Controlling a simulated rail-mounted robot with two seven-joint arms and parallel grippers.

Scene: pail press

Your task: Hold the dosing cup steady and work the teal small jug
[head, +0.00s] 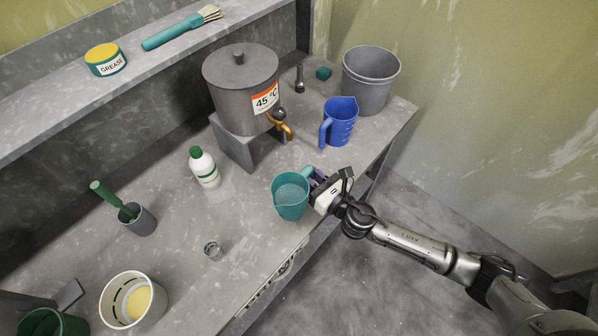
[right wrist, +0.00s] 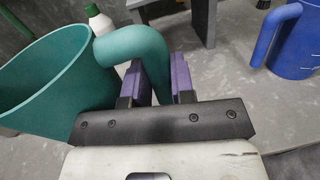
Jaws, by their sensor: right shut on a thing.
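The teal small jug (head: 289,200) is near the front edge of the bench, roughly upright, with its spout to the left. A paler surface shows inside it. My right gripper (head: 317,181) is shut on its handle; in the right wrist view the purple finger pads (right wrist: 163,82) sit on either side of the handle, and the jug's wall (right wrist: 60,75) fills the left. Whether the jug touches the bench is hard to tell. The dosing cup (head: 212,251), small and clear, stands on the bench left of and nearer than the jug, with no gripper at it. My left gripper is not in view.
A blue jug (head: 340,122), a grey bucket (head: 370,82) and a lidded tank with a tap (head: 240,88) stand behind. A white bottle (head: 204,168), a grey pot with a green-handled tool (head: 137,219) and a white tub (head: 132,302) stand left. Bench around the cup is clear.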

